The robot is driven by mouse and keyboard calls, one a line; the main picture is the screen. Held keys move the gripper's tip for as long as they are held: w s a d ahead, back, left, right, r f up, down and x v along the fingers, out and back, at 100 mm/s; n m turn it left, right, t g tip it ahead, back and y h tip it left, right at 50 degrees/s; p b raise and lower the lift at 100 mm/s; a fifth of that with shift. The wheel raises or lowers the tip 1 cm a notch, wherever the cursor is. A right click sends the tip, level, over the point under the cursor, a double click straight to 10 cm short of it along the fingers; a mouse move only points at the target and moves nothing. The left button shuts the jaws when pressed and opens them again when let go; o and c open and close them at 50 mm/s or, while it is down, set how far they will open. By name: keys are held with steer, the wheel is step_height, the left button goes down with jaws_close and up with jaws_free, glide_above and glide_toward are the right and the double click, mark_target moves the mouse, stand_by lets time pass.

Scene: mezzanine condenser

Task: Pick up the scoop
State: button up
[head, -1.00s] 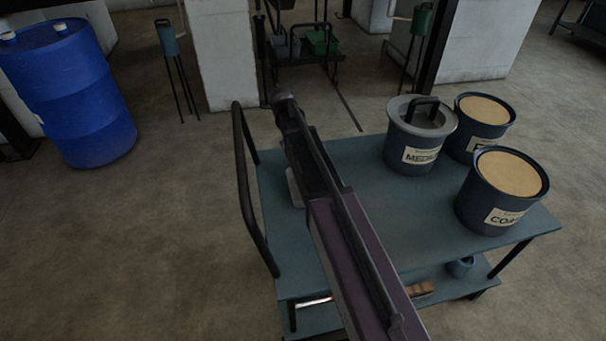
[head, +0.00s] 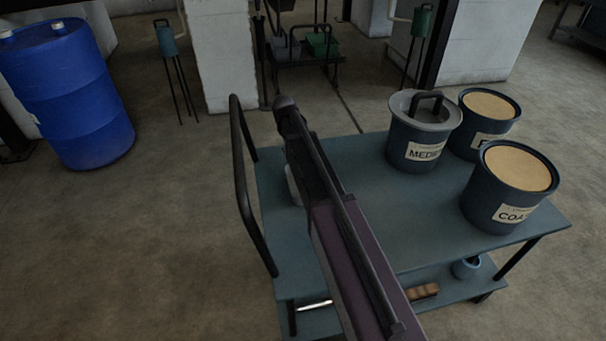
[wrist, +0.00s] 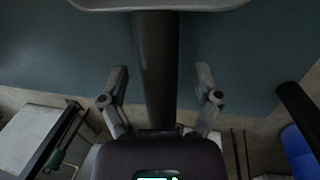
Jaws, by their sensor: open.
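The scoop's dark handle (wrist: 155,70) runs upright through the middle of the wrist view. It joins a pale scoop bowl (wrist: 160,4), cut off at the top edge. My gripper (wrist: 161,78) is open, with one finger on each side of the handle and a visible gap on both sides. In the head view my gripper (head: 285,104) is over the left end of the blue-grey cart (head: 370,220). There, a small pale part of the scoop (head: 293,185) shows left of my arm; the rest is hidden behind it.
A lidded canister (head: 424,140) and two open canisters of tan material, one behind (head: 490,105) and one in front (head: 513,165), stand on the cart's right side. The cart's black push handle (head: 243,185) rises at left. A blue barrel (head: 70,95) stands far left on open floor.

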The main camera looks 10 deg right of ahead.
steer(key=shift+f, duration=0.15)
stand_by(0.5)
jaws_close()
